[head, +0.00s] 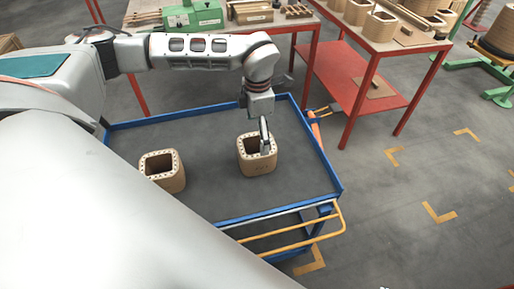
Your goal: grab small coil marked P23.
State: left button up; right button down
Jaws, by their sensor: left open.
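Two small tan coils with square, hollow tops stand upright on the grey bed of a blue-rimmed cart (215,221). One coil (257,166) is near the middle of the cart, and the other coil (164,182) is to its left. Markings on them are too small to read, so I cannot tell which is P23. My left gripper (265,146) points down at the right part of the middle coil's top, open, with a finger over its opening or wall. I cannot tell whether it touches. My right gripper does not show.
A yellow handle (290,238) sticks out at the cart's near right end. Red-framed tables behind hold a green machine (194,17) and more coils (379,25). The floor right of the cart is clear, with yellow corner marks (437,213). The cart bed between the coils is free.

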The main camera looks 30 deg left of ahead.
aim_at(257, 148)
pick_arm(q)
jog(key=f, duration=0.6)
jog(key=shift+s+d+f, duration=0.15)
jog(key=shift+s+f, duration=0.2)
jog(key=shift+s, duration=0.05)
jog(key=shift+r, duration=0.1)
jog(key=c, duration=1.7)
